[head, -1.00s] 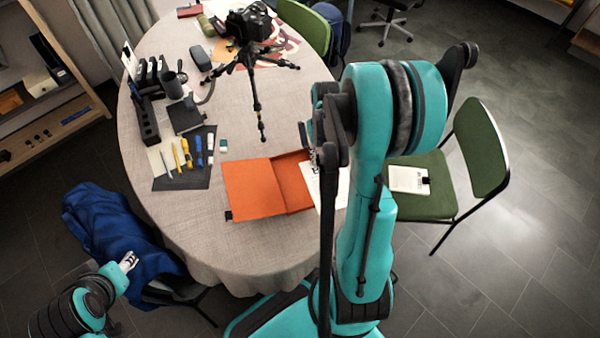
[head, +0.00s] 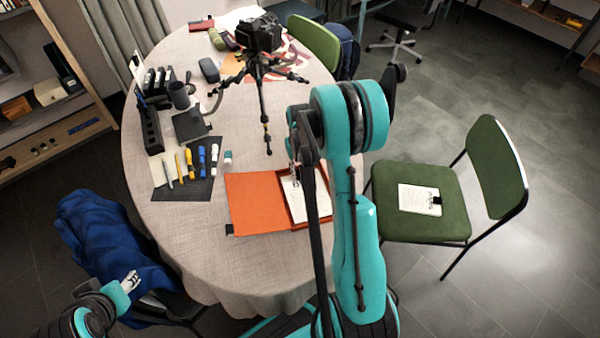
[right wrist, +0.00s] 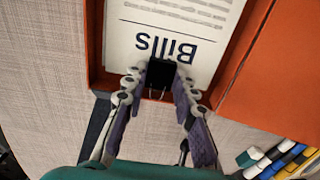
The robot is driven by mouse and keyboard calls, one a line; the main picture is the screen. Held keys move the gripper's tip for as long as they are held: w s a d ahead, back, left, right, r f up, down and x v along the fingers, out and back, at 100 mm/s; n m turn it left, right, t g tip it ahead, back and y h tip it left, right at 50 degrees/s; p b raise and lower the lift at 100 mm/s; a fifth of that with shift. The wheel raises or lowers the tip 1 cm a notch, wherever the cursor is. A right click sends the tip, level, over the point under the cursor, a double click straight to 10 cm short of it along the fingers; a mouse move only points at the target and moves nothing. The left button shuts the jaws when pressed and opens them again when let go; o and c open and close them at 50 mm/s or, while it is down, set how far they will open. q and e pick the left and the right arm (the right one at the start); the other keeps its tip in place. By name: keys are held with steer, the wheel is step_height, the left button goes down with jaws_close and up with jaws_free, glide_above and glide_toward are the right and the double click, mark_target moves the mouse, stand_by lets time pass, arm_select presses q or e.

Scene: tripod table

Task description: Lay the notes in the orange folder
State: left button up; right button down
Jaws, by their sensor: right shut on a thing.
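The orange folder (head: 255,205) lies open on the table, its flat cover to the left and its shallow tray side to the right. A white printed sheaf headed "Bills" (right wrist: 170,35) is over the tray side, within its rim as seen from above; it also shows in the head view (head: 297,200). My right gripper (right wrist: 158,80) is shut on the sheaf's black clip. I cannot tell whether the sheaf touches the folder floor. A second white sheaf (head: 415,198) with a black clip lies on the green chair seat. My left gripper (head: 131,281) is empty, low at the left.
A camera on a tripod (head: 258,50) stands behind the folder. A dark mat (head: 190,190) with several markers lies left of it. A blue cloth (head: 105,240) covers a chair at the left. The green chair (head: 425,235) stands right of the table.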

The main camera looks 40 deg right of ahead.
steer(key=shift+r, duration=0.1)
steer(key=shift+f, duration=0.25)
steer(key=c, duration=1.2)
jaws_free()
steer(key=shift+r, duration=0.15)
